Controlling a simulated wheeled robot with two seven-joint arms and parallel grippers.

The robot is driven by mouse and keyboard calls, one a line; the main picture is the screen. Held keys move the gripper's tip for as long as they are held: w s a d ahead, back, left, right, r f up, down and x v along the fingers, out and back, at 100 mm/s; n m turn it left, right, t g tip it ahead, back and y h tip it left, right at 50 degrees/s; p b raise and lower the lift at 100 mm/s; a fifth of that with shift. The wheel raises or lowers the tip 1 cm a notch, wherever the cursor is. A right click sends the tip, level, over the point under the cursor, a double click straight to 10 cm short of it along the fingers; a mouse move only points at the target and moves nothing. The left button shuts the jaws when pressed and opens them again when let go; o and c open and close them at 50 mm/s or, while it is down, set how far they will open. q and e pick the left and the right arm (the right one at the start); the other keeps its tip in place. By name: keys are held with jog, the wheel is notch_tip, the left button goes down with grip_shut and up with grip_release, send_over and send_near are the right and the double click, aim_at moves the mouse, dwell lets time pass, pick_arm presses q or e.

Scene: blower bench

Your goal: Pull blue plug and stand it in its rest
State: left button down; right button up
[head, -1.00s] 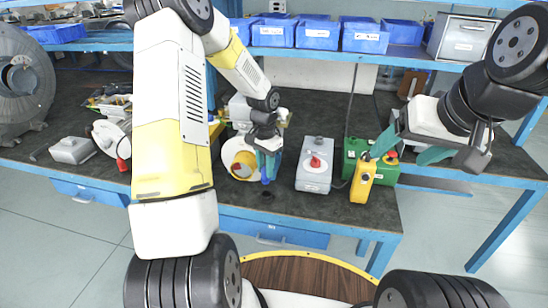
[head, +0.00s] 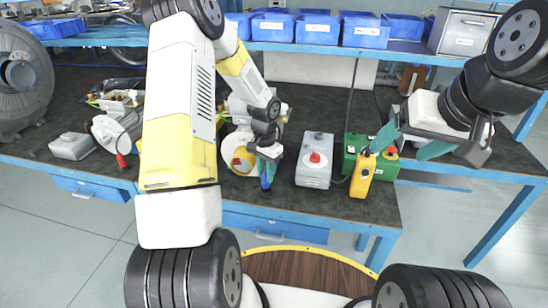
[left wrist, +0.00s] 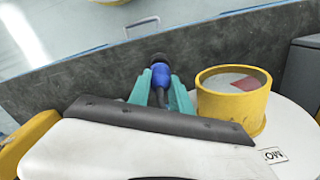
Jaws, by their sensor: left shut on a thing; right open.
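The blue plug (head: 266,182) is between the fingers of my left gripper (head: 265,166), near the bench's front edge. In the left wrist view the plug (left wrist: 160,75) shows blue between the teal fingers (left wrist: 161,92), with a dark round part at its far end. That dark part looks like the rest (head: 265,190); I cannot tell whether the plug is seated in it or just above. The plug looks roughly upright. My right gripper (head: 411,144) is open and empty over the right of the bench.
A white machine with a yellow ring (head: 241,160) stands close left of the plug. A grey box with a red knob (head: 314,160), a green box (head: 356,146) and a yellow handheld control (head: 363,173) stand to the right. Blue bins (head: 318,30) line the shelf behind.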

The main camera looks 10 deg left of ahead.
pick_arm(q)
jog(key=shift+f, duration=1.25)
dwell(1.1)
jog(key=c, duration=1.1)
grip_release()
jog(key=shift+r, duration=3.9)
